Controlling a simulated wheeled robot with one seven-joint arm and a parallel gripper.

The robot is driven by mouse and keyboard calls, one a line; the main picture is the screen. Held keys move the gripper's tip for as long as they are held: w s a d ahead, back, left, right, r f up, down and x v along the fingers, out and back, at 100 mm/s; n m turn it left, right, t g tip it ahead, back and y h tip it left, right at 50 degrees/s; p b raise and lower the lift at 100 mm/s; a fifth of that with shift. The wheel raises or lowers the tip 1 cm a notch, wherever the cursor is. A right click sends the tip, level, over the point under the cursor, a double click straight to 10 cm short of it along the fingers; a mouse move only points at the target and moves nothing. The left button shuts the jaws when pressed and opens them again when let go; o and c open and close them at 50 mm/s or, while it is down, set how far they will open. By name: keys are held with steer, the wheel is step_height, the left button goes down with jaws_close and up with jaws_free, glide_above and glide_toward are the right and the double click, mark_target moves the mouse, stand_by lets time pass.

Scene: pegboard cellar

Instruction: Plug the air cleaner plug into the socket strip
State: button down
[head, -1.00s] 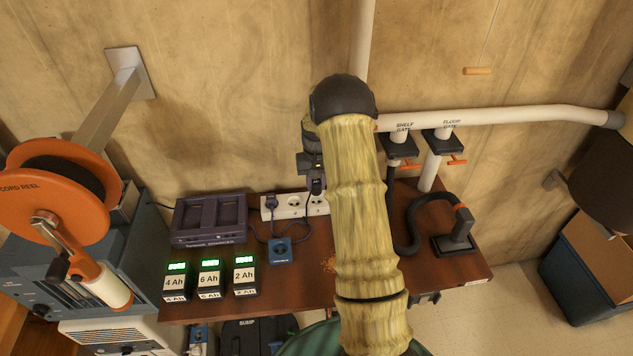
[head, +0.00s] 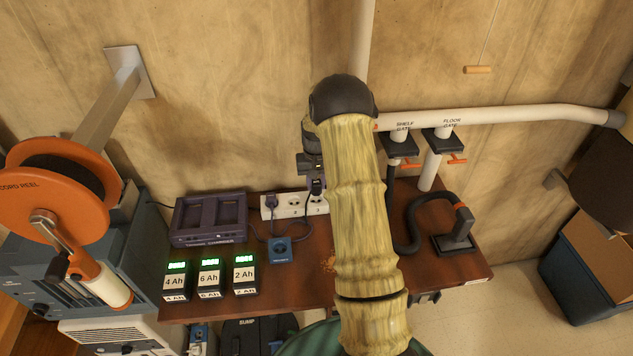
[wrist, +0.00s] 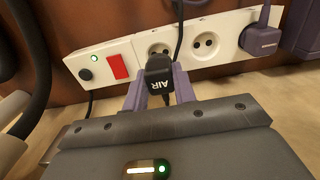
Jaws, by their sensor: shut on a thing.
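The black air cleaner plug (wrist: 160,76), marked AIR, sits between my gripper's (wrist: 158,88) two purple-grey fingers, which are shut on it. The white socket strip (wrist: 118,48) lies just beyond it, with a red switch and round sockets. The plug is in front of one socket, partly covering it. I cannot tell whether its pins touch or enter the socket. Its black cord runs up across the strip. In the head view the plug (head: 317,186) is at the right part of the strip (head: 280,212), beside my arm, which hides the strip's right end.
A blue-purple plug (wrist: 262,38) fills one socket; a bare socket (wrist: 206,46) lies between. In the head view, a charger (head: 208,220), a blue box (head: 280,250) and several batteries (head: 244,275) stand left on the bench. A black hose (head: 402,240) curves at right.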

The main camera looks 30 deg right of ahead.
mark_target(316, 191)
steer(key=shift+f+b, duration=0.95)
steer(key=shift+f, duration=1.1)
stand_by(6.0)
